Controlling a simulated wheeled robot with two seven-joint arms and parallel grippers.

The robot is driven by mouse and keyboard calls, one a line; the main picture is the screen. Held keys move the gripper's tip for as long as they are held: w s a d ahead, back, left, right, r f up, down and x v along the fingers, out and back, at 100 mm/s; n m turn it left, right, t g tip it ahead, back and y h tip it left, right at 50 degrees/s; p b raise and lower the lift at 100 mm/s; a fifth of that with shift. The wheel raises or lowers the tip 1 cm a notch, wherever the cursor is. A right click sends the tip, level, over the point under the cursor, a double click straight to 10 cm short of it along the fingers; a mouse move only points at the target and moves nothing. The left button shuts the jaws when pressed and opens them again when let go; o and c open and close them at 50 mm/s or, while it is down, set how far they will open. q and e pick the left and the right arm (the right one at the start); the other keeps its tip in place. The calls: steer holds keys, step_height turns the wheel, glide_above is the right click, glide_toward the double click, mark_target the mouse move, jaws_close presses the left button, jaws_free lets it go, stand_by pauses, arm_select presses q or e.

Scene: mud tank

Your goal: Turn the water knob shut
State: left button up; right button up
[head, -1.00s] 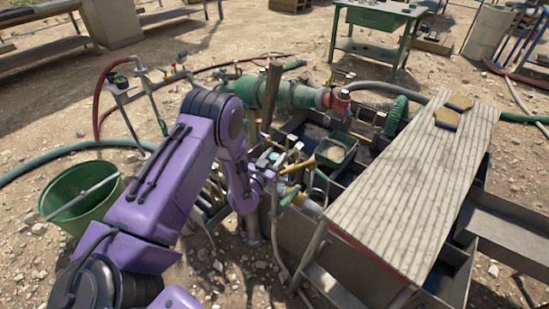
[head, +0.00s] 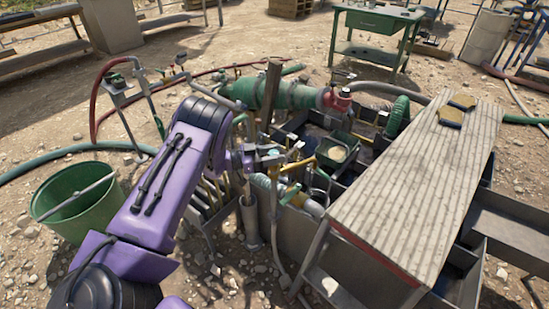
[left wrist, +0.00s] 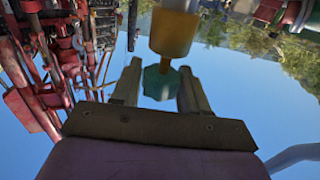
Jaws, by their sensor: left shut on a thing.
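The water knob (left wrist: 160,83) is a small teal, lobed knob at the end of a yellow-gold fitting (left wrist: 174,32) in the left wrist view. My left gripper (left wrist: 160,68) has one finger on each side of it and is shut on it. In the head view my left gripper (head: 264,157) is at the pipework on the tank's near left corner. It is small there, and the knob in its jaws cannot be made out clearly. My right gripper is not in view.
The tank's ribbed board (head: 415,190) lies to the right of my gripper. A green pipe (head: 285,94) runs behind it, and a wooden post (head: 271,90) stands close by. A green bucket (head: 76,201) stands at left. Hoses cross the stony ground.

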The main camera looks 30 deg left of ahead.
mark_target(274, 152)
arm_select(q)
steer(key=shift+m+g+h, duration=0.6)
steer(key=shift+g+h, duration=0.1)
steer(key=o, duration=1)
steer(key=shift+c, duration=0.2)
steer(key=shift+r, duration=0.1)
step_height(274, 152, up, 3)
steer(key=shift+w+f, duration=0.1)
steer(key=s+d+r+p, duration=0.2)
steer(key=s+d+r, duration=0.5)
steer(key=s+r, duration=0.3)
steer(key=shift+s+d, duration=0.2)
steer(key=shift+s, duration=0.9)
